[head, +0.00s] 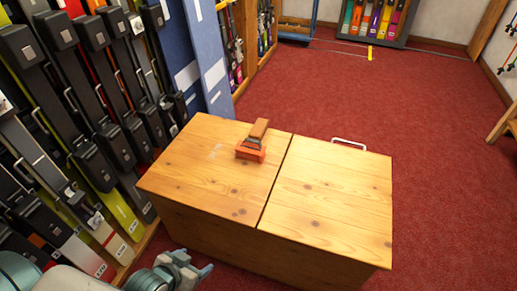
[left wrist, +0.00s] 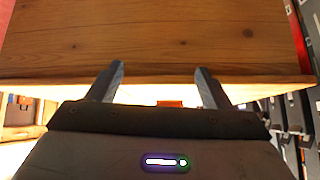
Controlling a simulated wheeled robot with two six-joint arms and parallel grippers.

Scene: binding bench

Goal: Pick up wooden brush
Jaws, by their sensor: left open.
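The wooden brush (head: 259,131) has a brown handle on an orange-red base. In the head view it rests on the left half of the wooden bench top (head: 190,180), near the seam and the back edge. My left gripper (head: 200,267) is open and empty, in front of the bench and low at the bottom of the head view, well apart from the brush. In the left wrist view my open fingers (left wrist: 160,76) face bare wood of the bench (left wrist: 150,35). A small orange-brown patch shows past the wood's edge; I cannot tell whether it is the brush. My right gripper is not in view.
A rack of skis (head: 80,120) stands close along the left. A white metal handle (head: 349,144) sits at the bench's back right edge. Most of the bench top is clear. Red carpet (head: 440,150) lies open to the right, with more racks at the back.

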